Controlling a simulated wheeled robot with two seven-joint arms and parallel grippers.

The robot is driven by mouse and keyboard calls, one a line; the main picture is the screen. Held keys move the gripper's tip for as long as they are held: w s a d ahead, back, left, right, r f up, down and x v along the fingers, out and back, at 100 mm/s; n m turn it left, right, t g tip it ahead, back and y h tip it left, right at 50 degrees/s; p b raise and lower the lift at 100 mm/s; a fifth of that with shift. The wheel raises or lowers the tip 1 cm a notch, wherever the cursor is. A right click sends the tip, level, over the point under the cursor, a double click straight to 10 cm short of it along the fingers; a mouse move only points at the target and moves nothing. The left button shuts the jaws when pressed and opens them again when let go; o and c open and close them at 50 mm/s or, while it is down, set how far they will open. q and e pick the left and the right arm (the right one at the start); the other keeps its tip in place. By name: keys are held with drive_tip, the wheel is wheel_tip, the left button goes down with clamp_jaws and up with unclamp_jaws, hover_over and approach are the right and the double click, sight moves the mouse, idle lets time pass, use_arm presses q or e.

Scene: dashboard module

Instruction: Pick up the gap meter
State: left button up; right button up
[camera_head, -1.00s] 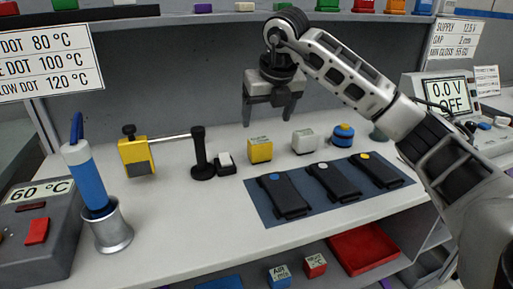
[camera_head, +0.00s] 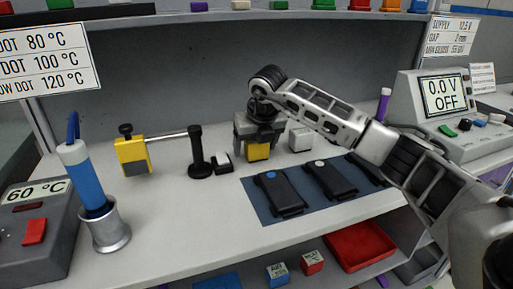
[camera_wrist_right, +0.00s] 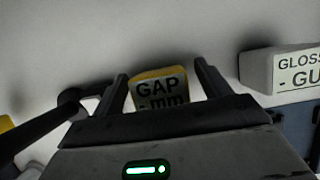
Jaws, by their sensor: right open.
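The gap meter is a small yellow block (camera_head: 258,152) on the bench; in the right wrist view its label (camera_wrist_right: 158,91) reads "GAP - mm". My right gripper (camera_head: 258,150) is over it from above, with its two open fingers (camera_wrist_right: 163,85) on either side of the block. I cannot tell whether the fingers touch it. In the head view the gripper hides the block's upper part. My left gripper is not in view.
The white gloss meter (camera_head: 300,139) stands close to the right. A black stand (camera_head: 198,155) and a small black-and-white piece (camera_head: 221,163) are close to the left. A blue mat (camera_head: 262,208) with several black modules lies in front.

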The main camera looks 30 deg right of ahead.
drive_tip(key=c, duration=1.2)
drive_tip(key=shift+o, duration=0.2)
drive_tip(key=shift+r, duration=0.1)
